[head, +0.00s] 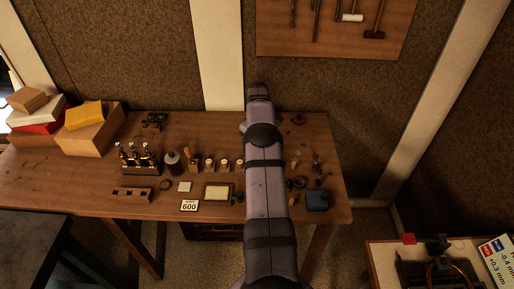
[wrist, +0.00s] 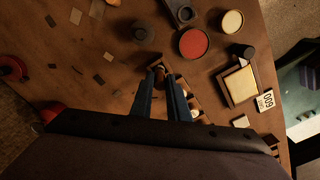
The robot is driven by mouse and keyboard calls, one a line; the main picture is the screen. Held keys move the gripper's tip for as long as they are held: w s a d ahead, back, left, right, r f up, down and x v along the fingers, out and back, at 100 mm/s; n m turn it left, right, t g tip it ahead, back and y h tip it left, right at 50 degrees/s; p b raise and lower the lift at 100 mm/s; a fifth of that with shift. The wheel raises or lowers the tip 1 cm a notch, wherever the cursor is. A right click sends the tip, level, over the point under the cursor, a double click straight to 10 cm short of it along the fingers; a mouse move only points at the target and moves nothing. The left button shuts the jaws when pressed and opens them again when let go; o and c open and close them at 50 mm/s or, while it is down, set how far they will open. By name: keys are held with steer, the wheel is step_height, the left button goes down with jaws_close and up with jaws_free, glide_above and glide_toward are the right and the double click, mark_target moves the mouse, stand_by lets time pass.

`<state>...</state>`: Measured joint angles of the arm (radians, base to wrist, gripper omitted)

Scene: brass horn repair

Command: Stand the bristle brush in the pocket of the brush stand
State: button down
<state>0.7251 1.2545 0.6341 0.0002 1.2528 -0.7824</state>
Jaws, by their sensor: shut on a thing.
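My gripper (wrist: 167,77) shows in the wrist view as two blue fingers, close together over the bench. It is shut on a small brownish thing at the fingertips, probably the bristle brush (wrist: 159,70); its shape and tilt are hard to make out. In the head view my arm hides the gripper and what it holds. I cannot pick out the brush stand for certain. A low wooden block (head: 132,195) with dark square openings lies at the bench's front left in the head view. A row of pale-topped pieces stands just left of my arm, partly behind the fingers in the wrist view.
A framed pale pad (head: 217,191) and a 600 card (head: 189,205) lie near the front edge. A rack of dark upright pieces (head: 139,160) stands left. A blue box (head: 317,201) sits right. A red disc (wrist: 193,42) is close beyond the fingers. Boxes fill the far left.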

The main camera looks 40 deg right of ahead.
steer(key=shift+f+b, duration=0.35)
steer(key=shift+f, duration=0.25)
steer(key=c, duration=1.3)
jaws_free()
steer(key=shift+r, duration=0.15)
steer(key=shift+r+p, duration=2.25)
steer(key=shift+r, duration=1.15)
